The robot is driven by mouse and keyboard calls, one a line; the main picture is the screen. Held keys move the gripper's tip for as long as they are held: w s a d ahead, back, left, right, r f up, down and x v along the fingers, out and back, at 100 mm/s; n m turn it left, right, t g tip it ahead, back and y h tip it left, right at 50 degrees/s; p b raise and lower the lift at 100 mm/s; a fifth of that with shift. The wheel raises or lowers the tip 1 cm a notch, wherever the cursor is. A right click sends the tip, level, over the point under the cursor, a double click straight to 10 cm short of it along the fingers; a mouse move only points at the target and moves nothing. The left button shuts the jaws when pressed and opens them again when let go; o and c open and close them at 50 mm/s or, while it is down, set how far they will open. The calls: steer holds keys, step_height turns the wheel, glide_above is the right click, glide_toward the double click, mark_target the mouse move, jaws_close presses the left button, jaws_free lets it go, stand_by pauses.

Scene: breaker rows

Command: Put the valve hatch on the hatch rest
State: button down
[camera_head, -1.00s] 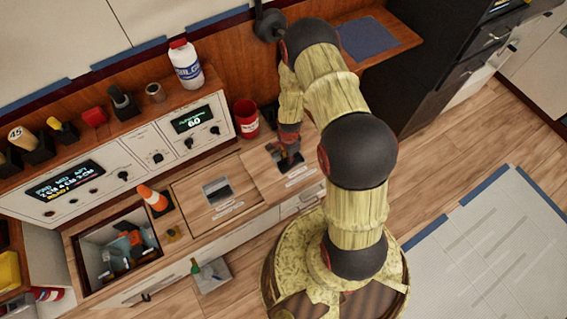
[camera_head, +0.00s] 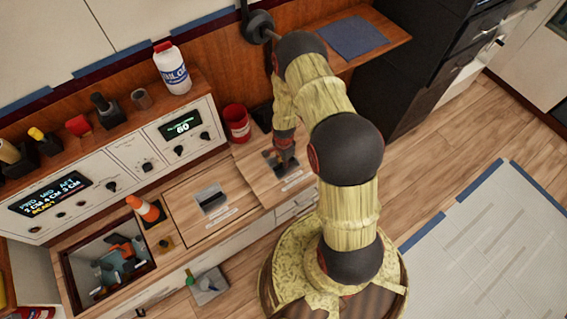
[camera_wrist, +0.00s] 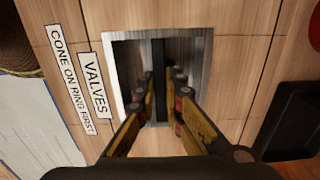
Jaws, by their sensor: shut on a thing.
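The valve hatch (camera_head: 300,178) is a wooden panel in the counter top, labelled VALVES and CONE ON RING FIRST in the wrist view (camera_wrist: 120,145). It has a square metal recess with a dark upright grip bar (camera_wrist: 158,60). My gripper (camera_wrist: 167,76) reaches down into this recess, its fingers closed on the bar. In the head view my gripper (camera_head: 286,160) covers part of the recess. The hatch appears level with the counter. A blue mat (camera_head: 357,37) lies on the wooden shelf at the upper right; I cannot tell whether it is the hatch rest.
An orange cone (camera_head: 147,208) stands beside an open bin (camera_head: 75,268) of mixed items. Another recessed panel (camera_head: 185,213) lies left of the hatch. A red can (camera_head: 236,122) and a black tray (camera_wrist: 292,125) are close by. A white bottle (camera_head: 172,68) stands on the ledge.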

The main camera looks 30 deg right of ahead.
steer(key=shift+f, duration=0.1)
steer(key=c, duration=1.9)
jaws_free()
steer(key=w+a+r+n+t+p, duration=0.1)
steer(key=a+r+n+p, duration=0.15)
steer(key=r, duration=1.15)
steer(key=a+r+n+t+p, duration=0.1)
steer(key=r+n, duration=0.2)
steer(key=r, duration=1.2)
steer(key=w+a+r+n+t+p, duration=0.1)
steer(key=a+r+n, duration=0.1)
steer(key=r, duration=1.2)
steer(key=s+a+r+n+t, duration=0.1)
steer(key=s+a+r+n, duration=0.2)
steer(key=s+r, duration=0.7)
steer(key=s+a+r+n+t, duration=0.1)
steer(key=s+a+r+n, duration=0.3)
steer(key=s+r+n, duration=0.3)
steer(key=s+r, duration=0.3)
steer(key=s, duration=0.1)
steer(key=shift+t, duration=0.3)
